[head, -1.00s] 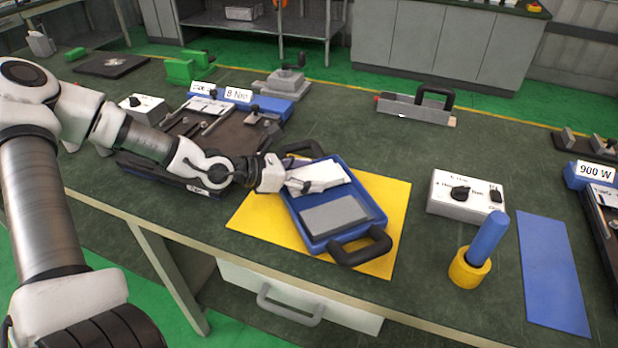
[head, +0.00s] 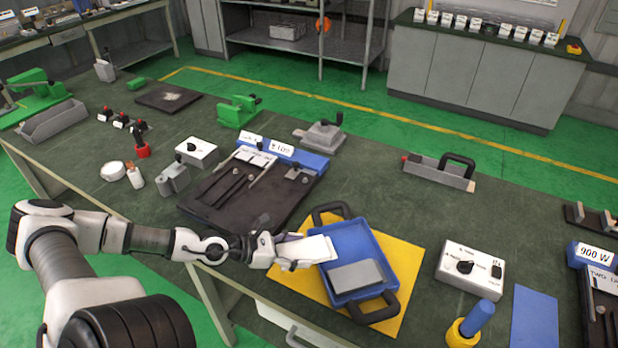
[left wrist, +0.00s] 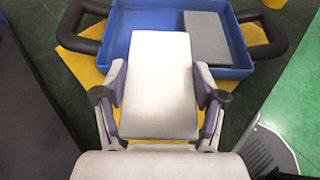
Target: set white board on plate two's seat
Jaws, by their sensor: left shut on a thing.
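My left gripper (head: 288,252) is shut on a white board (head: 315,249), gripping it by its two sides. In the left wrist view the white board (left wrist: 160,75) lies flat between the fingers (left wrist: 160,98) and overlaps the near edge of the blue tray (left wrist: 115,45). A grey block (head: 357,275) lies in the blue tray (head: 352,237). At the right edge, a dark plate (head: 597,322) with a "900 W" blue block (head: 592,255) is partly cut off; its white label seems to read "TWO". Its seat is not clearly visible. My right gripper is not in view.
The tray with black handles stands on a yellow mat (head: 408,270). A control box (head: 470,268), a blue peg in a yellow ring (head: 470,326) and a blue mat (head: 535,318) lie between tray and right plate. Another dark plate (head: 225,205) is at left.

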